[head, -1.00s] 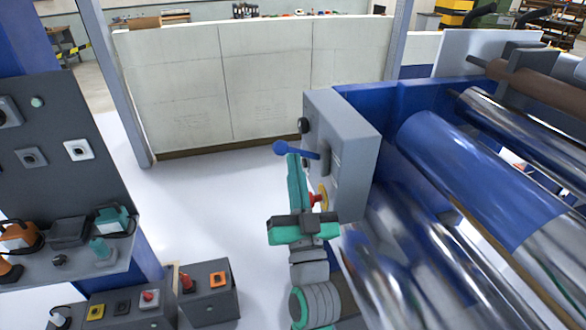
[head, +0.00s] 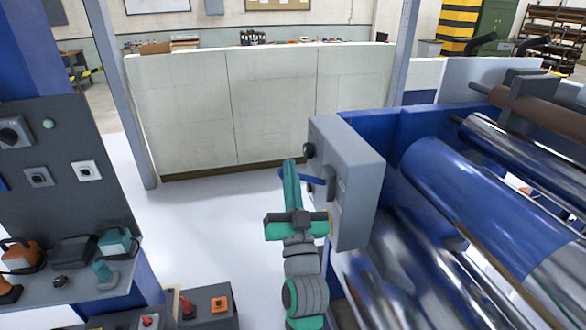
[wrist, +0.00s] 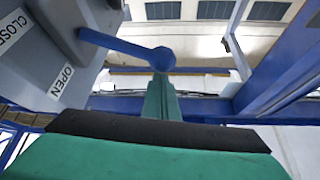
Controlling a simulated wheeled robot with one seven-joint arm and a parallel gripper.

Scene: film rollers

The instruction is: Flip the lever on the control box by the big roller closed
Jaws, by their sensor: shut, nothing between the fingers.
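The grey control box (head: 350,190) stands at the near left end of the big roller (head: 480,190). Its blue lever (head: 317,180) sticks out to the left from the box face; my gripper partly hides the ball end. My gripper (head: 291,172) is shut, pointing up, in front of the lever's ball end. In the wrist view the lever (wrist: 125,46) ends in a blue ball just beyond my gripper's tip (wrist: 160,88); whether they touch I cannot tell. An OPEN label (wrist: 61,81) and a partly cut-off CLOSE label (wrist: 14,30) show on the box.
A dark panel (head: 60,180) with switches and a shelf of devices stands at the left. Small button boxes (head: 205,308) sit low in front. A pale partition (head: 270,105) stands behind. The white floor between panel and control box is clear.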

